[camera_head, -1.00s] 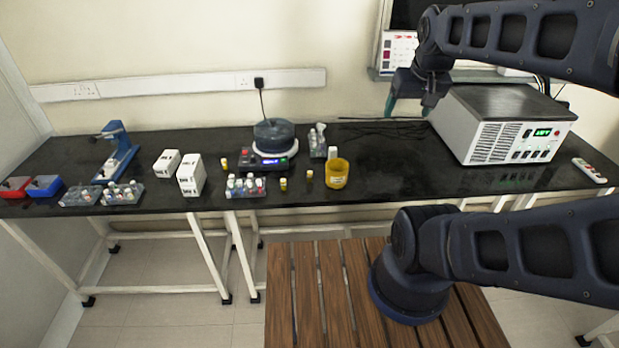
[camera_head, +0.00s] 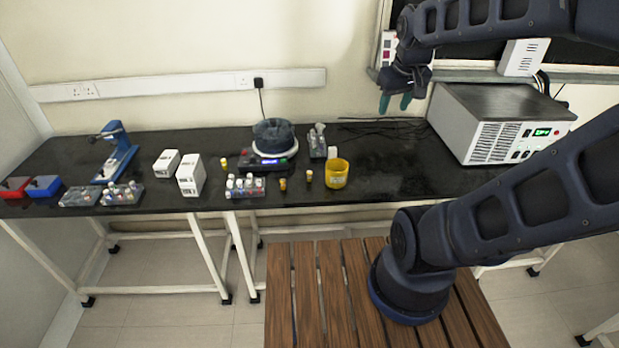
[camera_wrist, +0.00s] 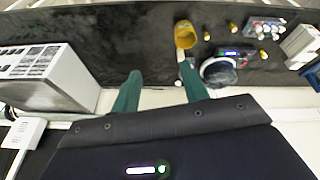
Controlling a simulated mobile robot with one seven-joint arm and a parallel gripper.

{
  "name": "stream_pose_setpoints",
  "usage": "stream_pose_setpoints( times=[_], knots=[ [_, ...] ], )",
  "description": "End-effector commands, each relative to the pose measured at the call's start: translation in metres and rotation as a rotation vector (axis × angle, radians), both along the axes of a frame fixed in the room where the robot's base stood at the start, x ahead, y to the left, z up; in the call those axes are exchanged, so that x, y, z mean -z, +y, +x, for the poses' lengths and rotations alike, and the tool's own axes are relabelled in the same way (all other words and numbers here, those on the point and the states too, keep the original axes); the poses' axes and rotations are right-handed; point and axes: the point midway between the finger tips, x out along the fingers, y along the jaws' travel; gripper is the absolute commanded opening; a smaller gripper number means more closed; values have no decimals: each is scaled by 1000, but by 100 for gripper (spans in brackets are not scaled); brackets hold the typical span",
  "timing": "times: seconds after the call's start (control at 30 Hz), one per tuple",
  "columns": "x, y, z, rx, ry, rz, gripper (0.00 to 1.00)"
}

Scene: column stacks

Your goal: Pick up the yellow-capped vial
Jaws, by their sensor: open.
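Three small vials with yellow-orange colouring stand apart on the black bench in the head view: one left of the stirrer (camera_head: 224,163), one in front of it (camera_head: 283,185), and one near the yellow cup (camera_head: 309,175). They are too small to tell which cap is the yellow one.
A yellow cup (camera_head: 336,174) stands close to the right-hand vial. A stirrer with a dark bowl (camera_head: 273,137), vial racks (camera_head: 246,187) and white boxes (camera_head: 190,174) stand around the vials. A large grey instrument (camera_head: 490,130) is at the right. The bench between cup and instrument is mostly clear.

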Motion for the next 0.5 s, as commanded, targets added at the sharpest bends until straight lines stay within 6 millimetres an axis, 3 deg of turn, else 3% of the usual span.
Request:
stream_pose_setpoints(
  times=[0.5],
  knots=[
    [60,54,100,-476,125,-142,45]
  ],
)
